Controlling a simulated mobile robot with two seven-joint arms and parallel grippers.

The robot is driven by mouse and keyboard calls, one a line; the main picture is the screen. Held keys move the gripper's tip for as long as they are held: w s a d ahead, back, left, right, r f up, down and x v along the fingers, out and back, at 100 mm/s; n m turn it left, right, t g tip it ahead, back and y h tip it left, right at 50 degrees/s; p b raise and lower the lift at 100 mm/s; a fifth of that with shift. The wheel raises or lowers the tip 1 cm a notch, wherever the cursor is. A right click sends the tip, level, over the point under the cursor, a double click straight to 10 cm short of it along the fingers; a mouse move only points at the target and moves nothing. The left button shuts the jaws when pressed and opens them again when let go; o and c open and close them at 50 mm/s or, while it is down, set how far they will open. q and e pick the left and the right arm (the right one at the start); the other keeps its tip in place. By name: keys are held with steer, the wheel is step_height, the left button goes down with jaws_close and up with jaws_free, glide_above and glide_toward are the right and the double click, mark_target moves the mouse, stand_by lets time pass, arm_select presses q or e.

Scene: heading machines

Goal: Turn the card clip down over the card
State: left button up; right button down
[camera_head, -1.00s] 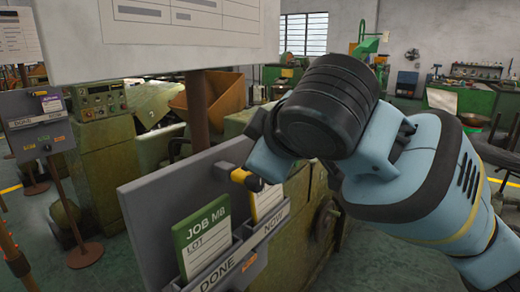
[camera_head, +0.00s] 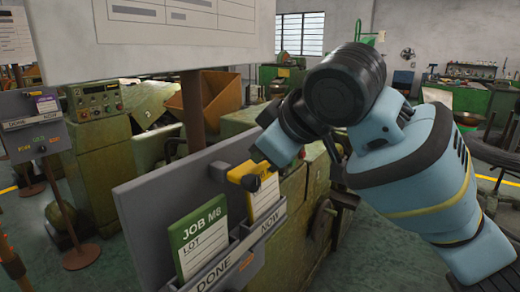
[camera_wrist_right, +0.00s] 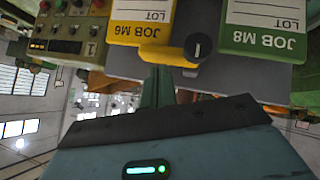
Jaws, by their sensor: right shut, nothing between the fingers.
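The card clip (camera_head: 236,173) is a short yellow arm with a black knob (camera_head: 250,183), by the top of the yellow card (camera_head: 265,192) in the NOW pocket. In the wrist view, upside down, the clip (camera_wrist_right: 163,56) runs along the top edge of the yellow JOB M6 card (camera_wrist_right: 143,28). I cannot tell whether it overlaps the card. My right gripper (camera_wrist_right: 157,85) is shut and empty, its fingertips close to the clip; contact is unclear. My left gripper is not in view.
A green JOB M8 card (camera_head: 200,235) stands in the DONE pocket, left of the yellow card. Both pockets belong to a grey board (camera_head: 150,215) on a post. A white sheet board (camera_head: 185,55) hangs above. Green machines (camera_head: 100,150) stand behind.

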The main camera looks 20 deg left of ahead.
steer(key=shift+w+f+g, duration=0.2)
steer(key=shift+g, duration=0.1)
steer(key=shift+w+d+f, duration=0.1)
steer(key=shift+w+f, duration=0.1)
steer(key=shift+d, duration=0.1)
stand_by(0.5)
